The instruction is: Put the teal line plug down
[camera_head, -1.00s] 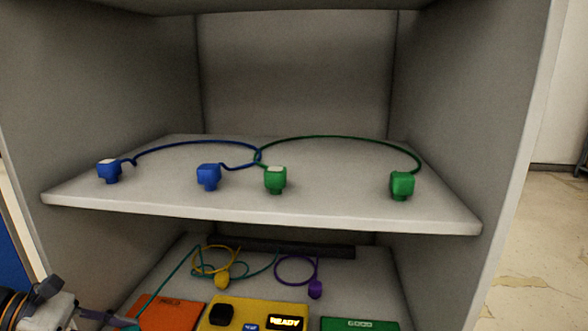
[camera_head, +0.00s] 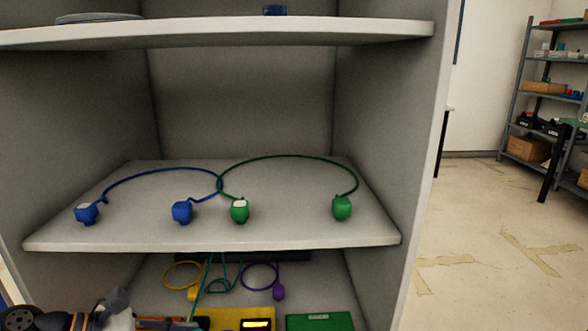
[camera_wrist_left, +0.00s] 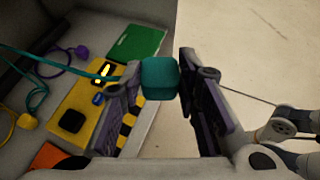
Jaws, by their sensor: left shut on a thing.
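The teal line plug (camera_wrist_left: 160,78) sits between the fingers of my left gripper (camera_wrist_left: 164,95) in the left wrist view. The gripper is shut on it. A teal cord (camera_wrist_left: 60,65) runs left from the plug, over the lower shelf. In the head view the teal cord (camera_head: 209,275) rises from the lower shelf, and my left gripper (camera_head: 120,308) shows at the bottom left edge, in front of the cabinet. The plug itself cannot be made out there. My right gripper is not in view.
The lower shelf holds a yellow unit (camera_wrist_left: 75,105), a green unit (camera_wrist_left: 137,43), an orange unit (camera_wrist_left: 55,157), a yellow plug (camera_wrist_left: 27,121) and a purple plug (camera_wrist_left: 81,51). The middle shelf (camera_head: 210,243) above holds two blue and two green plugs with crossed cords.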

